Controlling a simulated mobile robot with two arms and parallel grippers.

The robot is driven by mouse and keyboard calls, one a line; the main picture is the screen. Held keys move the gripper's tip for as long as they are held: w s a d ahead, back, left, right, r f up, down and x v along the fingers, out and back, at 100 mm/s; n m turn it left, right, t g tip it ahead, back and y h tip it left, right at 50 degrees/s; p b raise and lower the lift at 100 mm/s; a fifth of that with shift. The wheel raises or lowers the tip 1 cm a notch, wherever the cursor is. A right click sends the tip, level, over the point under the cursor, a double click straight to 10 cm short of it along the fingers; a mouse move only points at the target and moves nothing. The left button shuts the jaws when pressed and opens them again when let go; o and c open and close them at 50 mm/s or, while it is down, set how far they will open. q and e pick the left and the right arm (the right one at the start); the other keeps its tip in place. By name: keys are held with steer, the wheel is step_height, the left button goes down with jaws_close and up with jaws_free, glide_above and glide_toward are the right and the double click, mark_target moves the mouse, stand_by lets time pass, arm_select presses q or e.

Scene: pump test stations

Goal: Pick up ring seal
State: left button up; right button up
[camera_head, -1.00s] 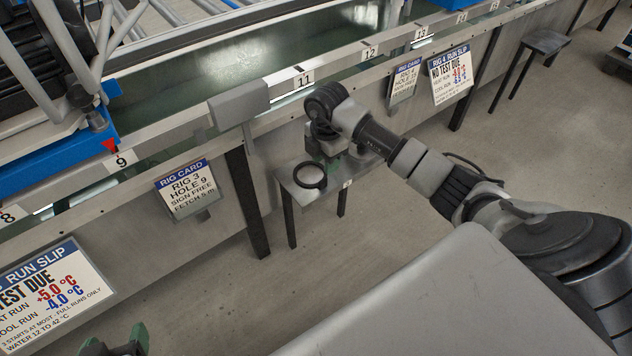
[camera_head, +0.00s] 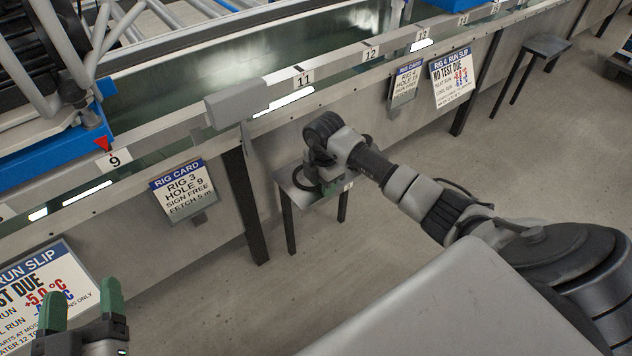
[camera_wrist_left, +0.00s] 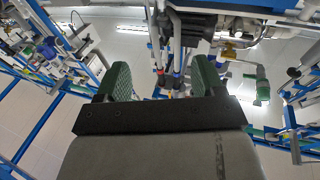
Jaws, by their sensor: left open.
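The ring seal (camera_head: 302,180) is a black ring on the small grey stand (camera_head: 293,196) below the long bench, in the head view. Only part of its dark rim shows; my right gripper (camera_head: 328,186) covers the rest. The right gripper points down at the stand, over or beside the ring. Its fingers are mostly hidden by the wrist, with a bit of green showing, so I cannot tell whether they hold the ring. My left gripper (camera_head: 84,303) is at the lower left with its green fingers apart and empty. It also shows in the left wrist view (camera_wrist_left: 162,80).
The long bench (camera_head: 215,125) with numbered holes runs behind the stand. A grey block (camera_head: 237,103) sticks out from its edge near 11. A rig card (camera_head: 182,190) hangs on its front. Another small stand (camera_head: 547,45) is far right. Floor in front is clear.

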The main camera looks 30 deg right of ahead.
jaws_close()
steer(key=shift+r, duration=0.15)
